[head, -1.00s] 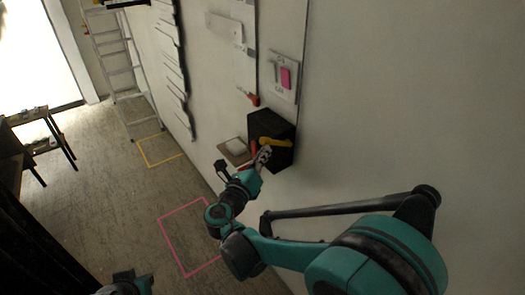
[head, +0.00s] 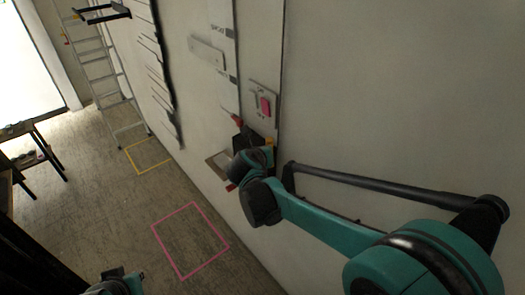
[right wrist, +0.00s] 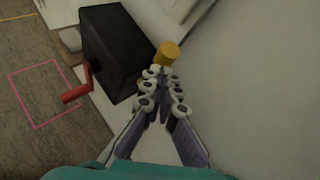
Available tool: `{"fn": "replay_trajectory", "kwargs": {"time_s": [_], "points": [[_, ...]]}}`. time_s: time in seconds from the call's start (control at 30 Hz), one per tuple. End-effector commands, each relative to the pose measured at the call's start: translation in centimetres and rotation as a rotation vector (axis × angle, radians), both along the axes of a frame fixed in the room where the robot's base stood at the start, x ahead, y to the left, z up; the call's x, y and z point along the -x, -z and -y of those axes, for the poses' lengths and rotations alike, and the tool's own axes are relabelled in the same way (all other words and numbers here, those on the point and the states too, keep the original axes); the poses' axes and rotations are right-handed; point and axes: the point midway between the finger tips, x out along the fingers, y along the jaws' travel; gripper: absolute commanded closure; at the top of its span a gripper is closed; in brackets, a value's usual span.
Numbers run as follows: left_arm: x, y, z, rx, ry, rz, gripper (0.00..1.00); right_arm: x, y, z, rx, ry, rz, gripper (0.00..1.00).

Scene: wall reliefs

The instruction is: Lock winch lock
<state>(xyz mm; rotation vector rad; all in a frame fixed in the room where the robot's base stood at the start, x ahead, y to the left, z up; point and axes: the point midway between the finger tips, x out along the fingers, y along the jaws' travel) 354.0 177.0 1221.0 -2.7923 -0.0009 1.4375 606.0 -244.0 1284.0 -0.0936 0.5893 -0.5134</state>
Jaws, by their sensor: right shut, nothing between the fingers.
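The winch is a black box (right wrist: 125,50) on the wall, with a red crank handle (right wrist: 75,94) on its left side and a yellow lever (right wrist: 167,54) at its right edge. My right gripper (right wrist: 160,84) is shut and empty, its fingertips just below the yellow lever in the right wrist view. I cannot tell whether they touch it. In the head view my right wrist covers most of the black box (head: 244,138) and hides the fingers. A bit of the yellow lever (head: 269,142) shows there. Part of my left arm's end (head: 122,284) shows at the bottom edge.
A wall panel with a pink block (head: 265,106) is above the winch. A ladder (head: 108,75) leans at the far left by the wall. Pink (head: 190,241) and yellow (head: 148,156) outlines mark open floor. The wall on the right is bare.

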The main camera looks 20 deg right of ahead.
Motion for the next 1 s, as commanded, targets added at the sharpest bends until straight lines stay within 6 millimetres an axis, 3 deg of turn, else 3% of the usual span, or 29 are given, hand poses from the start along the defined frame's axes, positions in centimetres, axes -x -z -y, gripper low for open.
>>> {"fn": "replay_trajectory", "kwargs": {"time_s": [0.53, 1.0], "points": [[0.0, -1.2, 0.0, 0.0, 0.0, 0.0, 1.0, 0.0, -1.6, 0.0, 0.001, 0.0, -0.001, 1.0], [0.0, -1.2, 0.0, 0.0, 0.0, 0.0, 1.0, 0.2, -1.5, -0.4, 0.001, 0.0, -0.001, 1.0]]}}
